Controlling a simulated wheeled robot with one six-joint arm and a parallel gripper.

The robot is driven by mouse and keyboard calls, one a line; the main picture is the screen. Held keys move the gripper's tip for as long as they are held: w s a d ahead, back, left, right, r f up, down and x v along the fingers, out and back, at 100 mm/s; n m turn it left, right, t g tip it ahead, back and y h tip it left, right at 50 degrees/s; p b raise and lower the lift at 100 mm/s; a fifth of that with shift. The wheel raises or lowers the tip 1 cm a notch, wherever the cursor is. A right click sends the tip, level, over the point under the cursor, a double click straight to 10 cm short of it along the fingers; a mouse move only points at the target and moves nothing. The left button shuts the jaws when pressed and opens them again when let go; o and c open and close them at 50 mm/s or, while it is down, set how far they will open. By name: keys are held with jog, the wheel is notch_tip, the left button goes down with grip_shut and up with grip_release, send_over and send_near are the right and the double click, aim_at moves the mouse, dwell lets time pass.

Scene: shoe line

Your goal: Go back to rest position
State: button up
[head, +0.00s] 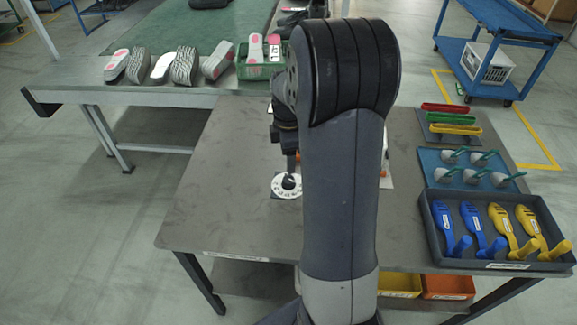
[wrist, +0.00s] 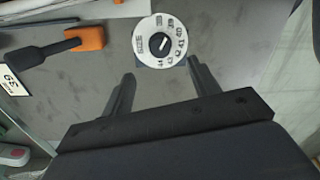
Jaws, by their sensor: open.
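My gripper (wrist: 161,72) is open in the wrist view, with its two dark fingers apart and nothing between them. Just beyond the fingertips lies a round white size dial (wrist: 148,52) with a black centre knob and printed numbers. In the head view the dial (head: 278,190) lies on the grey table (head: 225,215). My gripper hangs above or beside it there, and I cannot tell the gap. My own arm stands across the middle of the head view and hides part of the table behind it.
Right on the table are a dark tray (head: 436,246) of blue and yellow shoe forms, a blue tray (head: 427,158) and coloured strips. A black-handled orange tool (wrist: 85,38) lies near the dial. The table's left is clear.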

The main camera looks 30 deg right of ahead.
aim_at(288, 179)
jog(key=shift+r, duration=0.9)
jog(key=shift+f, duration=0.15)
notch_tip(288, 179, down, 10)
jog(key=shift+f, duration=0.35)
jog(key=shift+m, duration=0.3)
